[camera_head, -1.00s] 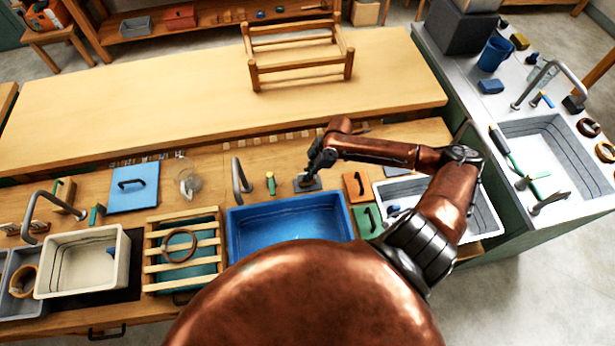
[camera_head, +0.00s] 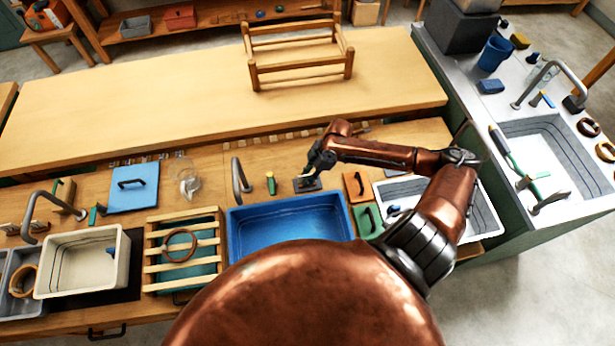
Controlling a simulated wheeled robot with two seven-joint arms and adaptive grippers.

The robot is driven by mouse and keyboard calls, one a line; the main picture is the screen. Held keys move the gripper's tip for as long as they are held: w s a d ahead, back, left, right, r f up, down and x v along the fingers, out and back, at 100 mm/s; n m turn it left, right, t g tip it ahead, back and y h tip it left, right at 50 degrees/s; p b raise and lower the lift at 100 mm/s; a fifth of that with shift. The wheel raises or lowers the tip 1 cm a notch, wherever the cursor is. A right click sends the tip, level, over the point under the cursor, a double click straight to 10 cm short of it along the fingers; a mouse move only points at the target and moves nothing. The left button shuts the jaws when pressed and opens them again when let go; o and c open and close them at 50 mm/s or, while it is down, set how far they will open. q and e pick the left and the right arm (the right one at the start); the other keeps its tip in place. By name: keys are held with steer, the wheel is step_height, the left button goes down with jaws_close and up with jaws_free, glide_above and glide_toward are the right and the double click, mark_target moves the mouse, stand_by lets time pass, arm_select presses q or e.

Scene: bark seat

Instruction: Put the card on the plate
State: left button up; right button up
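My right gripper (camera_head: 309,175) is just above a small dark square plate (camera_head: 306,186) on the wooden counter, behind the blue basin. Its fingers are small and dark here, so I cannot tell whether they are open or shut. A small pale spot shows at the fingertips, against the plate. I cannot make out whether it is the card, or whether the gripper touches it. I see no card clearly anywhere else. My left gripper is not in view.
The blue basin (camera_head: 290,229) lies in front of the plate. An orange lidded piece (camera_head: 357,187) and a green one (camera_head: 367,220) stand right of it. A grey tap (camera_head: 240,181) and a small green bottle (camera_head: 271,183) stand left. The long light tabletop behind (camera_head: 180,85) is mostly clear.

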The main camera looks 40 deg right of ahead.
steer(key=p+v, duration=0.1)
steer(key=v, duration=1.1)
steer(key=shift+s+f, duration=0.1)
